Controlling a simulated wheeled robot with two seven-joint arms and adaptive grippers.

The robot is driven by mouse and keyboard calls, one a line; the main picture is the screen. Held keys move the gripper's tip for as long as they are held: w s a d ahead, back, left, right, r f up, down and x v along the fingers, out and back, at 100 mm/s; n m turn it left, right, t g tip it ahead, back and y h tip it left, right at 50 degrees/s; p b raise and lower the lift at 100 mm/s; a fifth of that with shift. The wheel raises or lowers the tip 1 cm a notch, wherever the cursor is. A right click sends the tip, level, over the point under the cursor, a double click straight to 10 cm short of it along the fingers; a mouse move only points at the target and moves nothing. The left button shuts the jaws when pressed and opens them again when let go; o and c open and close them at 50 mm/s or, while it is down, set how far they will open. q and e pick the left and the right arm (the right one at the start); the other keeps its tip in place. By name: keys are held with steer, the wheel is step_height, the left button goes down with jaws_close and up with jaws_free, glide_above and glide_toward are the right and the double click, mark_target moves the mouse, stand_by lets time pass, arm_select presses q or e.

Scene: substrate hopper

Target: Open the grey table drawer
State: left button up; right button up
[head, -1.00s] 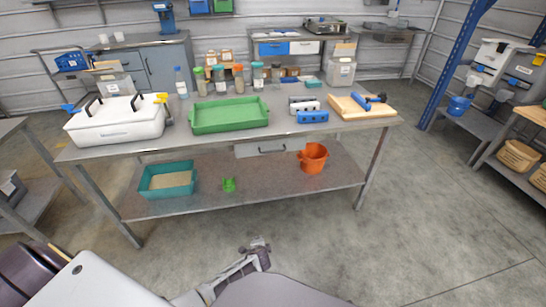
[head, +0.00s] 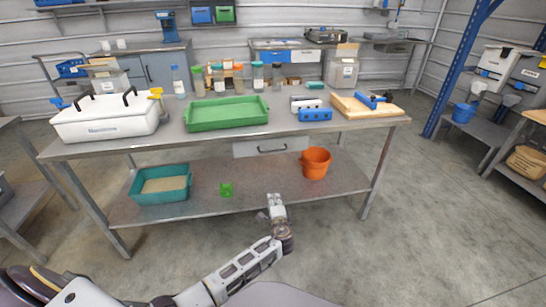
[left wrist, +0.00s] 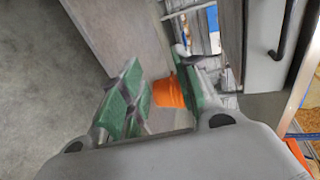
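The grey drawer (head: 258,149) hangs under the front edge of the metal table (head: 180,141) and looks shut. Its dark bar handle (head: 272,151) is in the middle of its front. In the left wrist view, the drawer front (left wrist: 262,60) and handle (left wrist: 287,30) are at the right, outside the fingers. My left gripper (head: 275,203) is in front of the lower shelf, below the drawer and apart from the handle. In the left wrist view its green-padded fingers (left wrist: 160,80) are spread, with nothing held. My right gripper is not in view.
An orange pot (head: 315,163) stands on the lower shelf (head: 240,200), right of my left gripper. A green item (head: 226,189) and a teal tub (head: 160,184) stand to the left. A green tray (head: 226,113) sits on the tabletop. The floor in front is clear.

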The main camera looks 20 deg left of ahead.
arm_select(q)
step_height(320, 180, up, 14)
steer(key=w+d+n+t+y+b, duration=0.1)
steer(key=d+t+y+b, duration=0.1)
steer(key=b, duration=0.4)
steer(key=shift+w+t+y, duration=0.4)
steer(key=shift+t+y, duration=0.5)
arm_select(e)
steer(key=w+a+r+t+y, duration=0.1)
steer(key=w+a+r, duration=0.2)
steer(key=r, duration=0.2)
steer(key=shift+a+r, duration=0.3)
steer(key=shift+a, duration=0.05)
arm_select(q)
steer(key=shift+r, duration=0.15)
